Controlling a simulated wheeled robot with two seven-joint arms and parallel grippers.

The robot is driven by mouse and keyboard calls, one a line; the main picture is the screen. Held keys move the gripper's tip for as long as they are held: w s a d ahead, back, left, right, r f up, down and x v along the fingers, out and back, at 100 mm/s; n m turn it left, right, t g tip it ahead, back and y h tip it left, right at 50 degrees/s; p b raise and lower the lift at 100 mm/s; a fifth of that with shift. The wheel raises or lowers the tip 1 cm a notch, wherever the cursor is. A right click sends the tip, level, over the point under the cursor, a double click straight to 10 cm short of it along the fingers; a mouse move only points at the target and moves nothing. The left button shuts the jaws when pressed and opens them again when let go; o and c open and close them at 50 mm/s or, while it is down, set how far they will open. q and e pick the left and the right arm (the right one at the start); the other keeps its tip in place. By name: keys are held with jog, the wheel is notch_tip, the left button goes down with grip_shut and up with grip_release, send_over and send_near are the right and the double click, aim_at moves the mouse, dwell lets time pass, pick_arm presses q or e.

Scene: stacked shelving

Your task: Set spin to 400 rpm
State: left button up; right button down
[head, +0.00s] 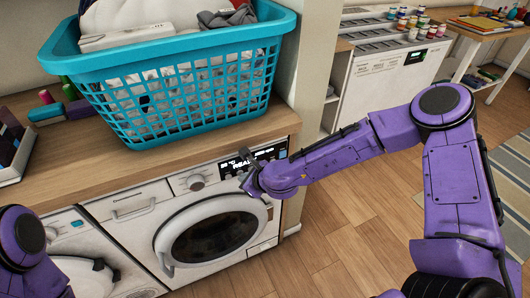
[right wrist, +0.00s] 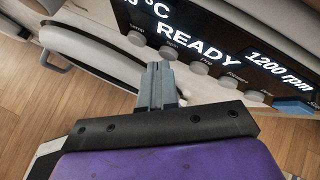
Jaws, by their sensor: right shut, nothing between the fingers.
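The white washing machine (head: 150,196) stands under the wooden counter, its round door closed. Its dark display (right wrist: 192,38) reads "READY" and "1200 rpm" in the right wrist view, with part of a "°C" reading at the left. A row of small round buttons runs below the display. The spin button (right wrist: 169,49) is second from the left in that view. My right gripper (right wrist: 160,68) is shut and empty, its tips close to the spin button; I cannot tell if they touch. In the head view the right gripper (head: 249,180) is at the control panel. My left arm shows at lower left, its jaws unclear.
A round dial (head: 195,182) sits left of the display. A blue button (right wrist: 293,107) ends the row. A turquoise laundry basket (head: 180,45) with clothes stands on the counter (head: 245,129) above. A second machine (head: 66,226) stands at left. Open wooden floor lies at right.

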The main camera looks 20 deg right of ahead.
dwell(0.3)
jog(key=shift+s, duration=0.45)
jog(key=shift+s, duration=0.1)
jog(key=s, duration=0.6)
jog(key=shift+d+b, duration=0.15)
jog(key=shift+b, duration=0.25)
jog(key=shift+w, duration=0.1)
jog(key=s+d+f+n+g+h, duration=0.2)
jog(key=s+d+f+n, duration=0.3)
jog(key=s+f+n, duration=0.1)
jog(key=s+d+f+n+g+h, duration=0.1)
jog(key=s+d+f+n+h, duration=0.1)
jog(key=s+d+f+n, duration=0.3)
jog(key=s+d+f+n+g+h, duration=0.2)
jog(key=s+d+f+n, duration=0.3)
jog(key=s+n, duration=0.5)
jog(key=s+f, duration=0.2)
jog(key=s, duration=0.3)
jog(key=shift+s+g+h, duration=0.15)
jog(key=shift+g+h, duration=0.15)
